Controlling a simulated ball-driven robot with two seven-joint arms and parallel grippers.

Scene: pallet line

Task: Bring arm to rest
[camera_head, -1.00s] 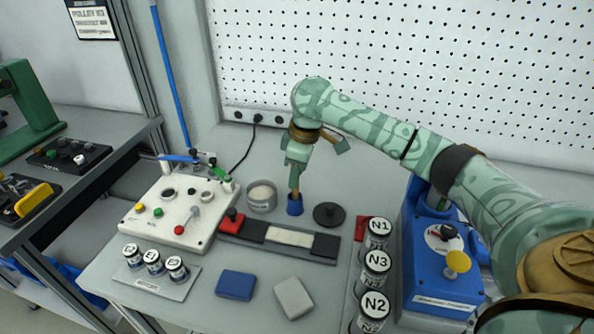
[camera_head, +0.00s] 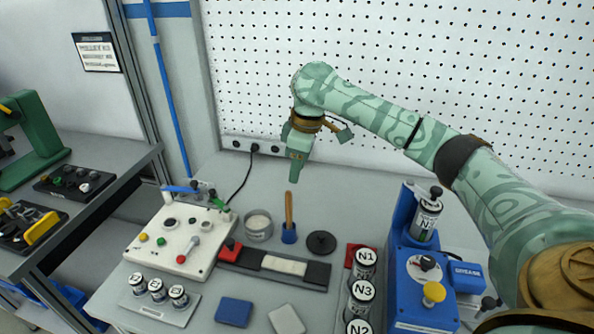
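My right arm (camera_head: 372,112) reaches in from the right over the bench. Its gripper (camera_head: 296,178) points down with its fingers seen nearly edge-on, so whether it is open or shut cannot be told. Just below the fingertips a wooden stick (camera_head: 288,208) stands upright in a small blue cup (camera_head: 289,235). A gap shows between the fingertips and the top of the stick. My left gripper is not in view.
A white control panel (camera_head: 158,245) and a round grey dish (camera_head: 259,226) stand left of the cup. A black disc (camera_head: 321,242) lies to its right. Labelled jars (camera_head: 364,265) and a blue machine (camera_head: 415,290) stand at the right. A perforated wall (camera_head: 420,60) closes the back.

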